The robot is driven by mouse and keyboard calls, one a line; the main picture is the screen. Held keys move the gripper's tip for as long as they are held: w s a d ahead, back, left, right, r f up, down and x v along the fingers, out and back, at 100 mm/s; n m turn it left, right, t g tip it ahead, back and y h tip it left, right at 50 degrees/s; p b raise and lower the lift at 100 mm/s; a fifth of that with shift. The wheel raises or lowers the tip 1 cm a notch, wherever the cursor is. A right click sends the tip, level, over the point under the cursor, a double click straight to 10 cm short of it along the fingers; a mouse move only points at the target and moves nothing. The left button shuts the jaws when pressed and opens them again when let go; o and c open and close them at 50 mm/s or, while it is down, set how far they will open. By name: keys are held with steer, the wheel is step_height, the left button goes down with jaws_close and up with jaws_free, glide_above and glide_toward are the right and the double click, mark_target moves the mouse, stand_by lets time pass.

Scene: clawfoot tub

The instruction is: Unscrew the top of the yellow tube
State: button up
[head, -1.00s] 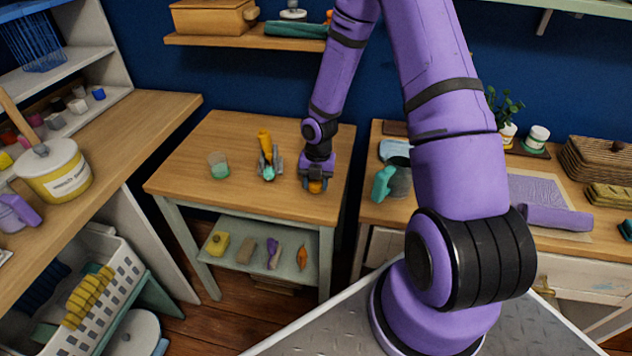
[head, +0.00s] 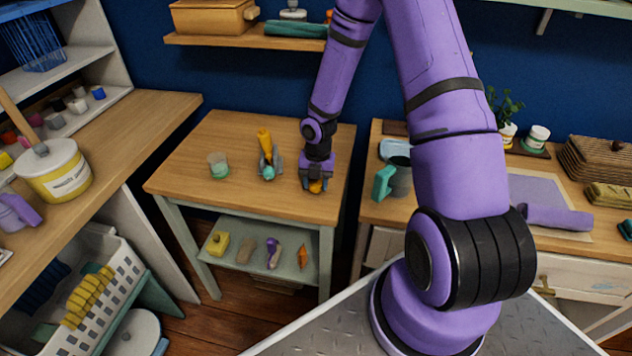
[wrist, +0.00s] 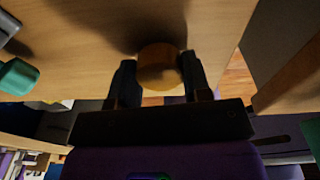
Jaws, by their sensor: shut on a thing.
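The yellow tube (head: 264,141) leans in a grey holder (head: 277,160) on the small wooden table, with a teal end (head: 268,173) low at the front. In the wrist view the teal end (wrist: 18,77) shows at the left edge, apart from my jaws. My gripper (head: 315,185) points down at the table's right side, to the right of the holder. It is shut on a round yellow-orange piece (wrist: 158,66), between both fingers in the wrist view. I cannot tell whether this piece belongs to the tube. It is at or just above the tabletop.
A clear cup with green contents (head: 218,166) stands left of the holder. The table (head: 185,180) is bare at its front left. A teal-handled mug (head: 397,178) stands on the right counter. The lower shelf (head: 232,240) holds several small things.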

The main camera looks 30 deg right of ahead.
steer(key=shift+f, duration=0.6)
stand_by(0.5)
steer(key=o, duration=1)
steer(key=shift+r, duration=0.15)
steer(key=shift+w+d+r, duration=0.15)
steer(key=shift+d+r, duration=0.05)
steer(key=shift+r, duration=1.75)
steer(key=shift+w+d+r, duration=0.1)
steer(key=shift+d+r, duration=0.05)
steer(key=shift+r, duration=1.75)
steer(key=r, duration=1)
steer(key=shift+w+d+r, duration=0.3)
steer(key=shift+d+r, duration=0.1)
